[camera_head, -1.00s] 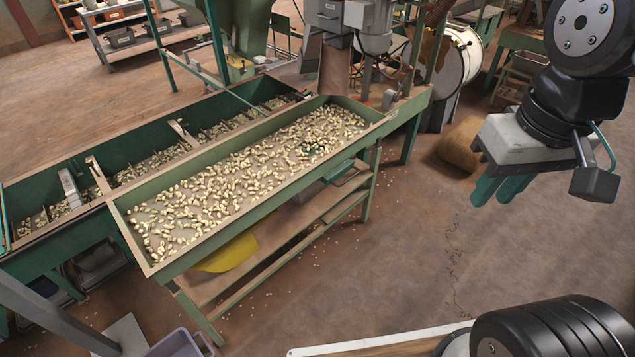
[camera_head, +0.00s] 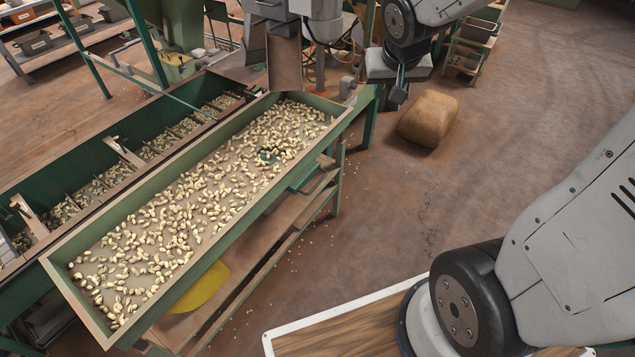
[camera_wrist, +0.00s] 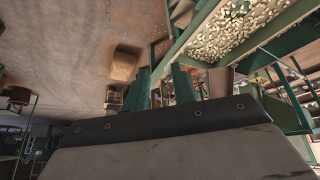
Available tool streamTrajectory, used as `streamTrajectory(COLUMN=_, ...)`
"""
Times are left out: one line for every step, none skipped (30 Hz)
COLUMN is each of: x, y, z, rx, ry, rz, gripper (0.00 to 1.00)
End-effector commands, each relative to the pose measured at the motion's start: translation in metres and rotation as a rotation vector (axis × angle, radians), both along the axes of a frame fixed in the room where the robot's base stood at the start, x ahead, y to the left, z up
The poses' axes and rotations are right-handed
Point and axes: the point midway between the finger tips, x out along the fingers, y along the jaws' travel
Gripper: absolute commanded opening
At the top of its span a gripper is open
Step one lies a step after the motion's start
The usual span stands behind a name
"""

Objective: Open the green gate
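No part is clearly recognisable as the green gate. Either could be the gate; I cannot tell. My gripper (camera_wrist: 161,84) shows two teal fingers, apart, with nothing visible between them in the wrist view.
Grey machinery and a chute (camera_head: 284,62) stand at the tray's far end. A brown sack (camera_head: 428,118) lies on the floor right of the tray; it also shows in the wrist view (camera_wrist: 124,66). The floor right of the tray is mostly clear. A second green trough (camera_head: 30,185) runs along the left.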

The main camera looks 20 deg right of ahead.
Motion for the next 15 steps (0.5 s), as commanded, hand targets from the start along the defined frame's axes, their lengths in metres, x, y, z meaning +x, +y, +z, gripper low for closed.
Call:
streamTrajectory(x=0.023, y=-0.007, z=-0.02, rx=0.01, ry=-0.025, rz=-0.012, gripper=0.25)
streamTrajectory(x=0.036, y=-0.01, z=-0.029, rx=0.018, ry=-0.049, rz=-0.018, gripper=0.25)
streamTrajectory(x=0.052, y=-0.013, z=-0.042, rx=0.032, ry=-0.081, rz=-0.023, gripper=0.25)
streamTrajectory(x=0.064, y=-0.015, z=-0.052, rx=0.045, ry=-0.103, rz=-0.027, gripper=0.25)
streamTrajectory(x=0.076, y=-0.017, z=-0.063, rx=0.06, ry=-0.126, rz=-0.03, gripper=0.25)
streamTrajectory(x=0.09, y=-0.019, z=-0.078, rx=0.083, ry=-0.154, rz=-0.033, gripper=0.25)
streamTrajectory(x=0.1, y=-0.02, z=-0.09, rx=0.101, ry=-0.177, rz=-0.033, gripper=0.25)
streamTrajectory(x=0.109, y=-0.021, z=-0.102, rx=0.124, ry=-0.198, rz=-0.035, gripper=0.25)
streamTrajectory(x=0.121, y=-0.021, z=-0.118, rx=0.157, ry=-0.223, rz=-0.033, gripper=0.25)
streamTrajectory(x=0.129, y=-0.02, z=-0.131, rx=0.184, ry=-0.243, rz=-0.034, gripper=0.25)
streamTrajectory(x=0.136, y=-0.02, z=-0.144, rx=0.212, ry=-0.259, rz=-0.033, gripper=0.25)
streamTrajectory(x=0.144, y=-0.019, z=-0.161, rx=0.254, ry=-0.284, rz=-0.034, gripper=0.25)
streamTrajectory(x=0.149, y=-0.018, z=-0.175, rx=0.287, ry=-0.299, rz=-0.037, gripper=0.25)
streamTrajectory(x=0.154, y=-0.016, z=-0.188, rx=0.323, ry=-0.315, rz=-0.038, gripper=0.25)
streamTrajectory(x=0.159, y=-0.013, z=-0.206, rx=0.373, ry=-0.334, rz=-0.039, gripper=0.25)
